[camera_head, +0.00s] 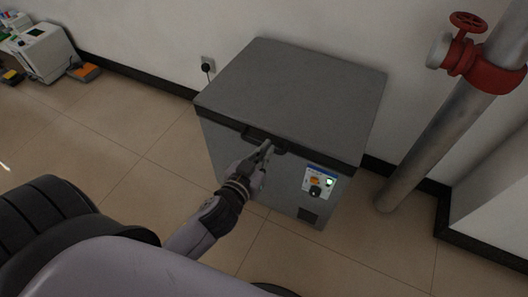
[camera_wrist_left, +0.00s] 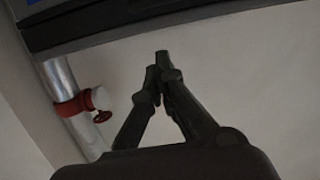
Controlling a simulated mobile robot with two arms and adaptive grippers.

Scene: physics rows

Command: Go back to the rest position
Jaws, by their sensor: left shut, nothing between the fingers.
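My left gripper (camera_head: 265,150) is shut and empty. In the head view it is at the front of a grey box-shaped freezer (camera_head: 290,85), over its dark lid handle (camera_head: 280,148). I cannot tell whether it touches the handle. The freezer's lid is down. In the left wrist view the shut fingers (camera_wrist_left: 160,62) point up in front of a plain wall, and a dark edge with a blue patch (camera_wrist_left: 130,22) crosses the top. My right gripper is in neither view.
A control panel (camera_head: 319,183) is on the freezer's front. A metal pipe (camera_head: 440,135) with a red valve (camera_head: 468,60) stands to the right; the pipe also shows in the wrist view (camera_wrist_left: 62,80). White equipment (camera_head: 45,50) is at far left. Tiled floor (camera_head: 110,125) left of the freezer is clear.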

